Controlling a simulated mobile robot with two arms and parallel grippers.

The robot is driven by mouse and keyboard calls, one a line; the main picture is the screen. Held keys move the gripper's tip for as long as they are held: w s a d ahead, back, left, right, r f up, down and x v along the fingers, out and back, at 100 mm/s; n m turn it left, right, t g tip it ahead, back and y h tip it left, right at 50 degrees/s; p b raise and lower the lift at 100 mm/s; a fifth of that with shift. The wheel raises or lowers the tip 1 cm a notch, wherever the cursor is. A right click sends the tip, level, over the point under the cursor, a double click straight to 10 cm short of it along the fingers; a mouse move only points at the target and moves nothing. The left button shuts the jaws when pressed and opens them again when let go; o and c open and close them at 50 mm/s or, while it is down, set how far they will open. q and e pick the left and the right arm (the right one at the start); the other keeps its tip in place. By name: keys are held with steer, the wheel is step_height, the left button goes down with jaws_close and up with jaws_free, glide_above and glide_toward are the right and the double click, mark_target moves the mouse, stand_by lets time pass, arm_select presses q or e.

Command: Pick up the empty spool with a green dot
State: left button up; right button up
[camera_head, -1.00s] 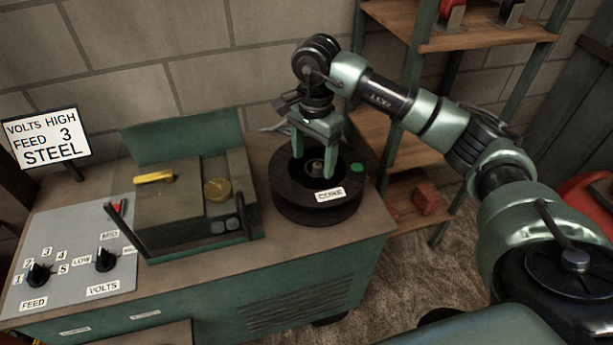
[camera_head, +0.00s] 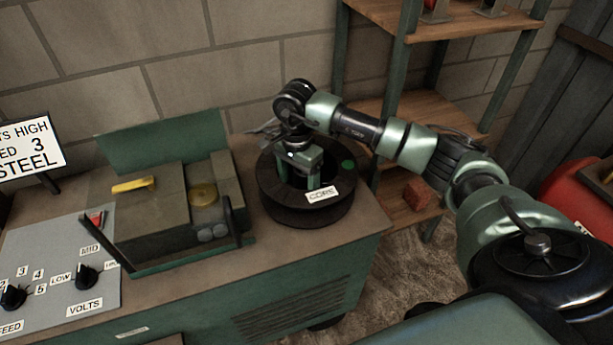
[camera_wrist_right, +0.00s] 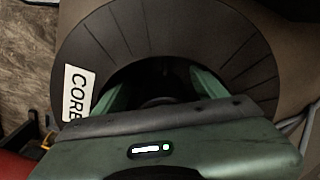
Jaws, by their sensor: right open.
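The spool (camera_head: 275,204) is black, with a green dot and a white "CORE" label on its top rim. It lies flat on the bench's right end, and it fills much of the right wrist view (camera_wrist_right: 105,45). My right gripper (camera_head: 299,180) points down into the spool's central opening. Its two green fingers are apart and reach inside the ring; in the right wrist view (camera_wrist_right: 165,88) they show at either side of the dark hole. The fingertips are hidden, so contact with the spool cannot be seen. My left gripper is not in view.
Left of the spool stands a grey-green machine (camera_head: 155,212) with a yellow bar on it. A panel (camera_head: 55,265) with two knobs and a sign (camera_head: 28,145) are further left. A wooden shelf rack (camera_head: 440,125) stands behind right. The bench (camera_head: 345,228) ends just right of the spool.

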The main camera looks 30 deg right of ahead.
steer(key=shift+f, duration=0.2)
jaws_close()
steer(key=shift+r, duration=0.2)
steer(key=shift+r, duration=0.25)
step_height(320, 180, up, 19)
steer(key=shift+b, duration=0.3)
stand_by(0.4)
steer(key=shift+o, duration=0.9)
jaws_free()
